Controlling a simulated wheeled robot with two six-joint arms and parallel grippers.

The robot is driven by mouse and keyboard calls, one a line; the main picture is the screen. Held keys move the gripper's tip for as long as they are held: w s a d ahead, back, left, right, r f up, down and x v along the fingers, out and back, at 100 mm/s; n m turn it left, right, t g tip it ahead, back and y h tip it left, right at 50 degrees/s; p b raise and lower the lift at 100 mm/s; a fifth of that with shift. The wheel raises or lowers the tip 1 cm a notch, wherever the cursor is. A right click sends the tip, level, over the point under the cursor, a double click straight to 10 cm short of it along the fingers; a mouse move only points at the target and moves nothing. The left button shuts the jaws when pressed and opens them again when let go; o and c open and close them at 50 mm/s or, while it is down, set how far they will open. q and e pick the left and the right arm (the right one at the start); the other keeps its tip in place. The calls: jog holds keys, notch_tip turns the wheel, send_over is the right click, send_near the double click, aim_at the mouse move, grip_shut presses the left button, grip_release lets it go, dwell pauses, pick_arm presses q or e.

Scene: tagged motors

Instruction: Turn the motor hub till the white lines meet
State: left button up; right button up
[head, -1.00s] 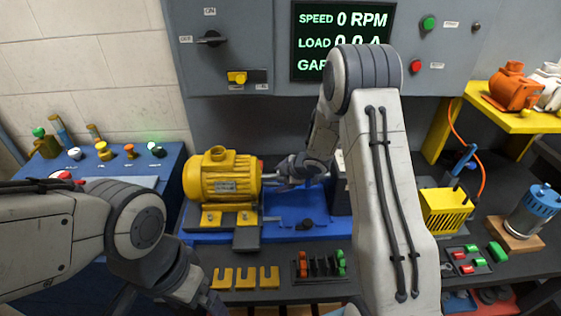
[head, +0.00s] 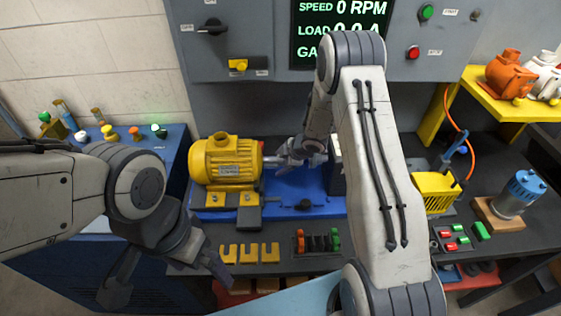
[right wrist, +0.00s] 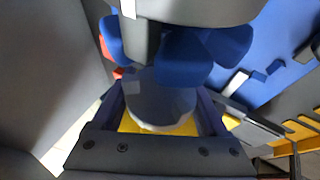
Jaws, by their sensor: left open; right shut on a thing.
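The yellow motor (head: 226,163) stands on the blue base (head: 300,182), its shaft end facing right. My right gripper (head: 292,155) is at that end, shut on the motor hub. In the right wrist view the grey hub (right wrist: 160,95) sits between the two fingers, with yellow behind it. Blue lobes (right wrist: 190,55) lie beside the hub, partly hiding it. A short white line (right wrist: 128,8) shows on the grey part beyond them. I cannot make out a clear white line on the hub itself. My left gripper (head: 168,278) is open and empty, low in front of the bench.
Yellow U-shaped shims (head: 250,252) and a rack of coloured-handled tools (head: 318,240) lie at the bench front. A yellow guard (head: 437,192) and a blue motor (head: 522,188) stand to the right. The panel screen (head: 340,30) reads 0 RPM.

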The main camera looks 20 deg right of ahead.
jog(key=o, duration=1.3)
jog(key=shift+c, duration=0.2)
jog(key=v, duration=1)
jog(key=shift+s, duration=0.15)
jog(key=shift+r, duration=0.1)
jog(key=x, duration=1)
jog(key=shift+w+f+b, duration=0.25)
jog(key=shift+f+b, duration=0.05)
jog(key=shift+r+b, duration=0.15)
jog(key=shift+b, duration=0.2)
